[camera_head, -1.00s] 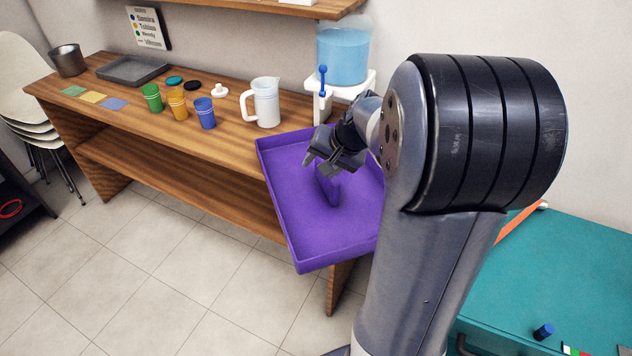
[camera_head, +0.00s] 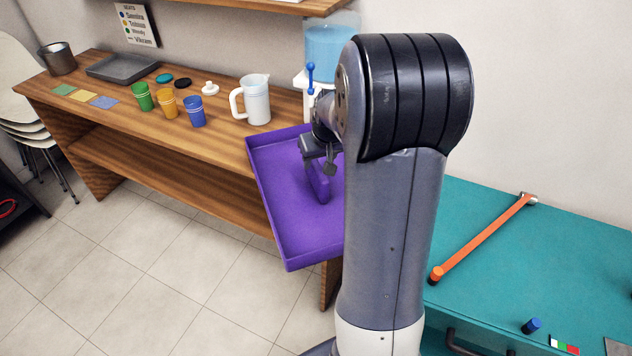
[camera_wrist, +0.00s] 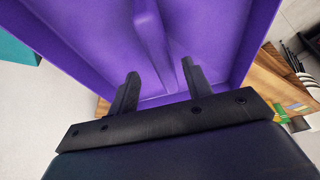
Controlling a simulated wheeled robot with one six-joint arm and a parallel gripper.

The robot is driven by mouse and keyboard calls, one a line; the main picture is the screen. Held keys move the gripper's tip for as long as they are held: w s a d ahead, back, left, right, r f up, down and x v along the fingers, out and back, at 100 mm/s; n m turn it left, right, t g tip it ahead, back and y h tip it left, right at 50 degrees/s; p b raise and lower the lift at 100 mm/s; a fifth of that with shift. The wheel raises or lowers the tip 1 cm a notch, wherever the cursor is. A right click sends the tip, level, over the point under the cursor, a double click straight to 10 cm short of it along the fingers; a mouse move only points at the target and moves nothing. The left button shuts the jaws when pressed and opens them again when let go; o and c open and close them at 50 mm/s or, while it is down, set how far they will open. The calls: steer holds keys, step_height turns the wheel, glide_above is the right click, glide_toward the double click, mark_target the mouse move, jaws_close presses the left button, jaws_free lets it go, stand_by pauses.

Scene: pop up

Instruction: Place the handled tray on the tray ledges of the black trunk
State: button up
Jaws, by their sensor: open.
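The handled tray (camera_head: 280,200) is purple and shallow, with an upright handle (camera_head: 318,184) in its middle. It juts out past the front edge of the wooden bench; what bears it is hidden. My gripper (camera_head: 322,168) is at the handle, open. In the wrist view, the fingers of my gripper (camera_wrist: 160,85) stand apart, with the purple handle (camera_wrist: 152,40) running between and beyond them. I cannot see whether a finger touches it. My arm hides the tray's right part in the head view. I cannot make out the black trunk or its ledges.
The wooden bench (camera_head: 120,150) holds a white pitcher (camera_head: 256,100), several coloured cups and a grey tray (camera_head: 122,67). A water dispenser (camera_head: 330,50) stands behind the purple tray. A teal surface (camera_head: 560,250) with an orange bar (camera_head: 482,238) lies right of my arm. The floor at lower left is clear.

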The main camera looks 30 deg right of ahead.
mark_target(317, 165)
steer(key=x, duration=0.4)
steer(key=shift+a+f+p, duration=0.15)
steer(key=shift+f+p, duration=0.05)
steer(key=shift+p, duration=0.1)
steer(key=shift+f+b, duration=0.25)
steer(key=shift+b, duration=0.1)
stand_by(0.4)
jaws_close()
stand_by(0.4)
